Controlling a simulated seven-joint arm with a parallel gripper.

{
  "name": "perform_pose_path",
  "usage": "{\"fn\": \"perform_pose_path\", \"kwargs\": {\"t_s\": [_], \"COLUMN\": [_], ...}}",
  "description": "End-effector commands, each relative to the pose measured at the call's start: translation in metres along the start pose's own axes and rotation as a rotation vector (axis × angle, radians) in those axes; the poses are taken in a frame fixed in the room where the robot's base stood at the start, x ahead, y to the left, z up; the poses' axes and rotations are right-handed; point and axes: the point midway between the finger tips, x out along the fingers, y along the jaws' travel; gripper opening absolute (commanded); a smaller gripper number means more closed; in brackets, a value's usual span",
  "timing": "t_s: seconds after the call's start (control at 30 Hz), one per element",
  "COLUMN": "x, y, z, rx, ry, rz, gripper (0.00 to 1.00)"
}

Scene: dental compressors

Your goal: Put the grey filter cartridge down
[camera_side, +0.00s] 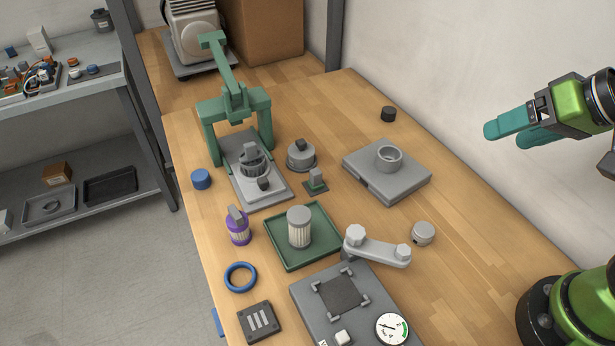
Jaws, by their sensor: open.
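The grey filter cartridge (299,228), a pale ribbed cylinder with a grey cap, stands upright on the green tray (276,254) near the middle of the table. Nothing touches it from above. My gripper (505,135), with teal fingers on a green and black body, is at the upper right, well above the table and far to the right of the cartridge. Its fingers are apart and nothing shows between them.
A green press (235,100) stands at the back left. A grey block with a ring (388,175) sits right of centre. A grey gauge unit (330,300) and a light grey link arm (376,248) lie in front. A purple cartridge (238,228) stands left of the tray. The right table edge is clear.

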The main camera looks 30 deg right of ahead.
Motion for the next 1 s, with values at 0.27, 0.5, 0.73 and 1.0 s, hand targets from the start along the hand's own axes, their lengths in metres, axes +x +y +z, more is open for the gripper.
{"fn": "perform_pose_path", "kwargs": {"t_s": [0.27, 0.5, 0.73, 1.0], "x": [0.000, 0.016, 0.068, 0.142], "y": [0.000, 0.006, 0.001, -0.024], "z": [0.000, 0.003, -0.002, 0.003], "rx": [-0.001, 0.017, 0.142, 0.448], "ry": [-0.001, -0.065, -0.297, -0.642], "rz": [0.000, 0.035, 0.089, 0.101], "gripper": [0.73, 0.73, 0.73, 0.73]}}
